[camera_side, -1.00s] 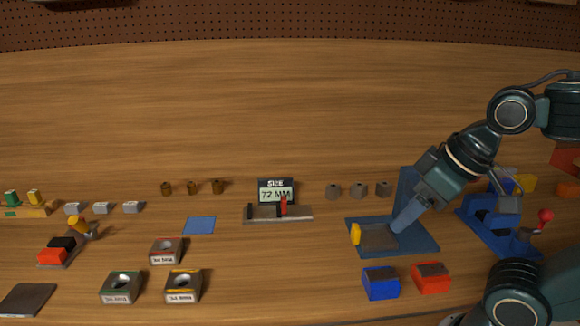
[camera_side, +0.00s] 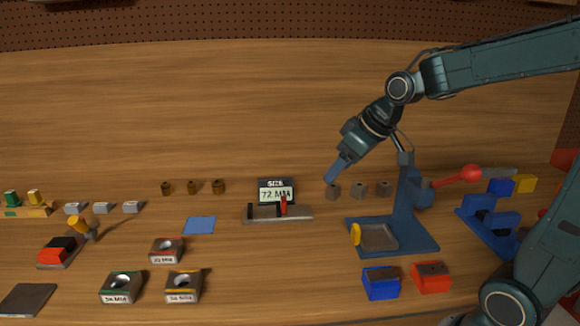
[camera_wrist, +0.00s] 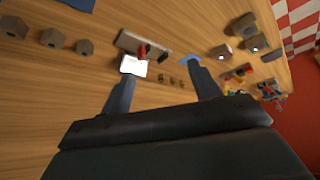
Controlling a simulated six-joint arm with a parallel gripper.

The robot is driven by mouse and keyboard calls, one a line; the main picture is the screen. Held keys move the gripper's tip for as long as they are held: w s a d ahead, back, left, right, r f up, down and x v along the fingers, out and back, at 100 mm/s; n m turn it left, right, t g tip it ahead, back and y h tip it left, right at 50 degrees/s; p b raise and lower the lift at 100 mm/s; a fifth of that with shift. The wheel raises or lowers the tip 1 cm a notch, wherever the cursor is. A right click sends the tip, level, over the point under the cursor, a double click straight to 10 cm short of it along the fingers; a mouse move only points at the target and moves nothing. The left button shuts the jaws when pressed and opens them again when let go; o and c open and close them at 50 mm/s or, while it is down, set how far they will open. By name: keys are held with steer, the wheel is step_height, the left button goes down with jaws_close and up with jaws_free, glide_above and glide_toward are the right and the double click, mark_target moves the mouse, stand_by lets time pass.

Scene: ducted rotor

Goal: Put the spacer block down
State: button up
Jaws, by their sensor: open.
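My gripper (camera_side: 333,177) is open, in the air close to the leftmost grey hexagonal piece (camera_side: 333,192) in the side view. In the wrist view its two fingers (camera_wrist: 161,88) stand wide apart with nothing between them. No block is in the jaws. I cannot tell which piece is the spacer block. A blue block (camera_side: 381,284) and a red block (camera_side: 431,278) lie at the front right. The blue stand (camera_side: 421,237) has a grey plate (camera_side: 377,237) with a yellow piece (camera_side: 355,234) at its left edge.
A size display (camera_side: 276,190) reading 72 stands behind a grey gauge (camera_side: 262,213) with a red slider. A red-handled lever (camera_side: 468,174) shows near the blue stand, with a blue fixture (camera_side: 487,222) to its right. Ring parts and a blue mat (camera_side: 199,225) lie left. The front middle is clear.

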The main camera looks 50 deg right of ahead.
steer(key=w+d+f, duration=0.2)
steer(key=w+d, duration=0.3)
steer(key=m+t, duration=0.1)
steer(key=t, duration=0.2)
glide_toward(332, 186)
steer(key=x, duration=0.4)
steer(key=shift+w+a+r, duration=0.15)
steer(key=shift+w+a, duration=0.1)
steer(key=shift+w, duration=0.15)
steer(key=shift+d+f, duration=0.35)
steer(key=shift+d, duration=0.05)
steer(key=shift+x, duration=1.25)
steer(key=shift+x, duration=2.5)
steer(key=shift+s, duration=0.1)
steer(key=shift+c, duration=0.4)
steer(key=c, duration=1.1)
